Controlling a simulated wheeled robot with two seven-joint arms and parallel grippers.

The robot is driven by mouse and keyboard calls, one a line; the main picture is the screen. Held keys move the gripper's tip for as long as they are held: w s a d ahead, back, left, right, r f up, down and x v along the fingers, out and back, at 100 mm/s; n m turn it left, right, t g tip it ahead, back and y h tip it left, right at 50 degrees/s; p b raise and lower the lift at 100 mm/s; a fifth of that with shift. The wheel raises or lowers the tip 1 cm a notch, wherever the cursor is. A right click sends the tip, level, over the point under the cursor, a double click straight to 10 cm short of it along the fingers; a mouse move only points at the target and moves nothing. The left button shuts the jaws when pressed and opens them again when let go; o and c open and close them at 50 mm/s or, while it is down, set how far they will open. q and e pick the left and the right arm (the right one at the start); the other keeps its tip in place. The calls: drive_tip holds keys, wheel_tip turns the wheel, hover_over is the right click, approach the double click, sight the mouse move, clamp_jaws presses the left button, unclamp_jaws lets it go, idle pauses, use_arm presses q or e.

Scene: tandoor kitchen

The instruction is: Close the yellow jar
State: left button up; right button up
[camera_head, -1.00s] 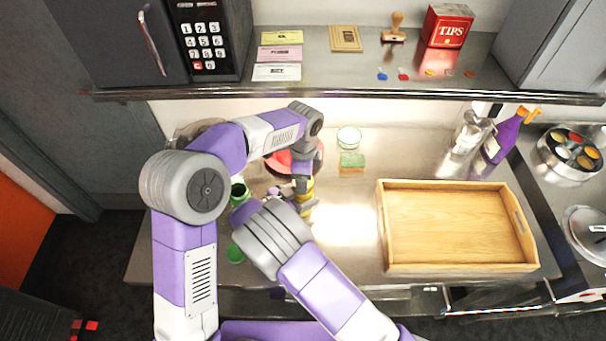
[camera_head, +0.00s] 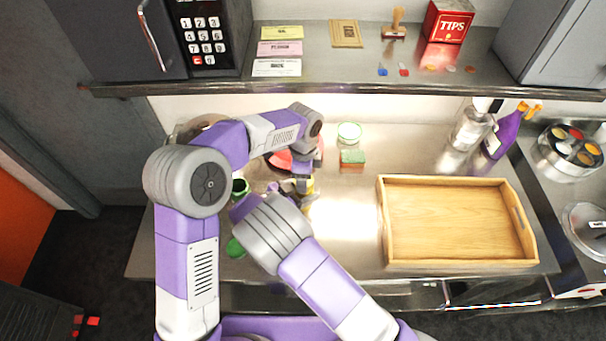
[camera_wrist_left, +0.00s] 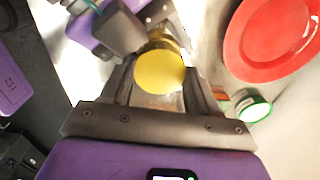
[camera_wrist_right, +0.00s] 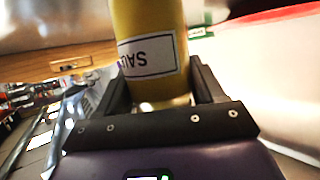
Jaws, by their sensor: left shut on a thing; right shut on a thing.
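The yellow jar (camera_head: 308,187) is mostly hidden behind my arms in the head view. In the right wrist view the jar (camera_wrist_right: 147,30) fills the space between the fingers of my right gripper (camera_wrist_right: 160,85), which is shut on its body; a white label shows upside down. In the left wrist view a round yellow lid (camera_wrist_left: 159,72) sits between the fingers of my left gripper (camera_wrist_left: 158,85), which is shut on it. The lid is over the jar's place, seen from above. I cannot tell whether it is seated on the rim.
A green jar (camera_head: 240,186) and a green lid (camera_head: 235,248) are left of my grippers. A red plate (camera_wrist_left: 275,38) lies close by. A sponge (camera_head: 352,158) and a green-rimmed round container (camera_head: 349,133) stand behind. A wooden tray (camera_head: 386,225) occupies the counter's right.

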use_arm(q)
drive_tip(key=shift+f, duration=0.55)
drive_tip(key=o, duration=1)
drive_tip(key=shift+r, duration=2.25)
drive_tip(key=shift+c, duration=0.3)
